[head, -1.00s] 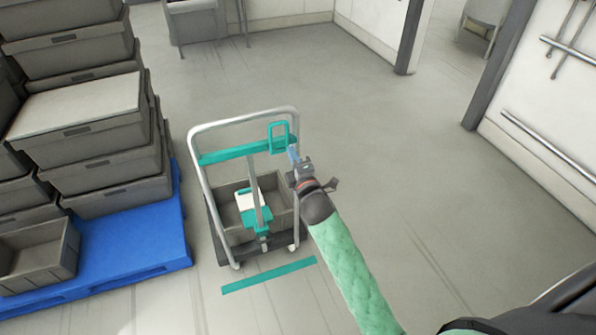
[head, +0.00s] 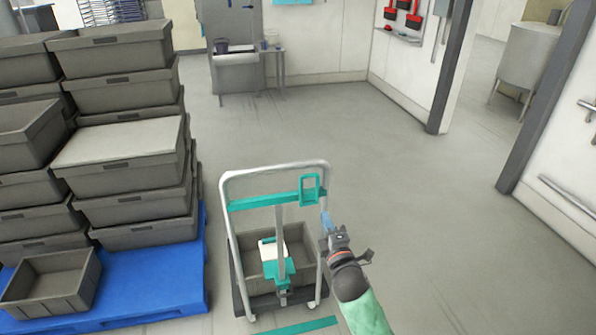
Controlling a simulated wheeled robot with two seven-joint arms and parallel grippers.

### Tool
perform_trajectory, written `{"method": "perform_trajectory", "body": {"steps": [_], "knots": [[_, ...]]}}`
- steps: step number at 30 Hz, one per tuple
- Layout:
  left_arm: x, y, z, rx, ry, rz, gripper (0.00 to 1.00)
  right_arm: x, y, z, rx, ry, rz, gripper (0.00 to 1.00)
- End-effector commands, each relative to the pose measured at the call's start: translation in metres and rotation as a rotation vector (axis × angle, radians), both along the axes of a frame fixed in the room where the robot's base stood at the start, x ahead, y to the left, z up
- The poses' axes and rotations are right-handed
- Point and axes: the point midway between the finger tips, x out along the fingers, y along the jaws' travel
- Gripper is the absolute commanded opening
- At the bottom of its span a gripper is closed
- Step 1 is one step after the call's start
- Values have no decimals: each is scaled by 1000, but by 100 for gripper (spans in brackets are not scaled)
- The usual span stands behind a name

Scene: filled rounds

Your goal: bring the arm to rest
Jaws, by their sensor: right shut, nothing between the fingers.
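My right arm (head: 365,312), in a green sleeve, comes up from the bottom of the head view. My right gripper (head: 326,222) is shut and empty, with its blue fingertips pointing up beside the right upright of a trolley handle (head: 275,169). I cannot tell whether it touches the frame. A teal ring-shaped holder (head: 310,189) is on the handle's teal crossbar, just above the fingertips. My left gripper is not in view.
The trolley carries a grey crate (head: 247,245) with a white and teal item in it. Stacked grey crates (head: 120,145) stand on a blue pallet (head: 165,280) at left. A grey post (head: 452,70) and wall stand at right. Open floor (head: 400,200) lies between.

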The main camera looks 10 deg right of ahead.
Motion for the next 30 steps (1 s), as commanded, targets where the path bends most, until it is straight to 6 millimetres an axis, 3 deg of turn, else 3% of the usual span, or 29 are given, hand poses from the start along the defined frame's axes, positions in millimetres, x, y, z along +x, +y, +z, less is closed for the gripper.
{"method": "perform_trajectory", "body": {"steps": [8,11,14,20,24,30], "knots": [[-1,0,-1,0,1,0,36,1,-4,-8,146,45,-5,0],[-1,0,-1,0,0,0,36,2,-12,-25,308,131,-37,0],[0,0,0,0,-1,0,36,2,-20,-56,510,251,-93,0],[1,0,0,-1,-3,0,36,-15,-21,-149,948,560,-290,0],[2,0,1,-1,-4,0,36,-58,-8,-226,1161,781,-469,0],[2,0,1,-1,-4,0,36,-141,13,-318,1284,1044,-685,0]]}}
